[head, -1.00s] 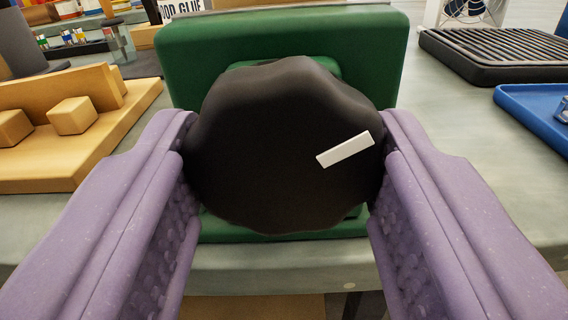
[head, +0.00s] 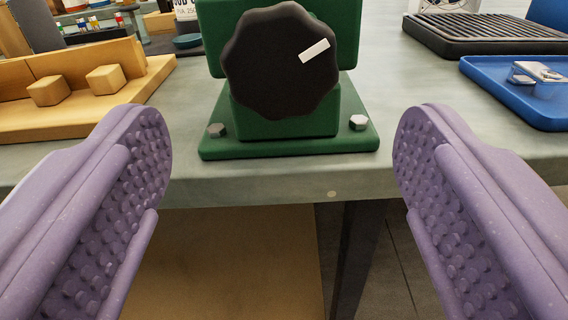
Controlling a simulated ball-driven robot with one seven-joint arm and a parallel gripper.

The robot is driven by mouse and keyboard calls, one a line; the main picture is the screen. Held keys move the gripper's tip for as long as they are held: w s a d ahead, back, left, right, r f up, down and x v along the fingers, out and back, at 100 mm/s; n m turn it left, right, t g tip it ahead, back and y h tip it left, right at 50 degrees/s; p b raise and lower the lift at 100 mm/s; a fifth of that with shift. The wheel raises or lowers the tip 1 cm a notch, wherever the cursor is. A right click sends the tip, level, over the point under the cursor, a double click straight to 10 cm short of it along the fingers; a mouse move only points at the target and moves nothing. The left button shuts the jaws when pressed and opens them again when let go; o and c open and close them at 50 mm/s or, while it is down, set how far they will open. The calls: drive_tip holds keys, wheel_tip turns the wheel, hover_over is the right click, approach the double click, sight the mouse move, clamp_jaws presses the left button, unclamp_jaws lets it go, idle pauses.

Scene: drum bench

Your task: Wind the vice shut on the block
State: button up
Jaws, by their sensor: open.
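The green vice (head: 290,140) is bolted to the bench near its front edge, its base plate held by bolts. Its black scalloped knob (head: 275,75) faces me, with a white mark (head: 314,51) pointing to the upper right. My gripper (head: 283,150) has purple studded fingers spread wide, one to each side of the vice. It is open and empty, back from the knob and lower than it, touching nothing. The block and the vice's jaws are not visible; the vice's upper part is cut off by the top of the picture.
A wooden fixture with small blocks (head: 80,85) is on the left. A black ribbed tray (head: 490,38) and a blue tray (head: 490,75) holding metal parts are on the right. The bench's front edge (head: 290,187) runs below the vice, with open space under it.

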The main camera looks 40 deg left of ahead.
drive_tip(key=shift+v, duration=0.9)
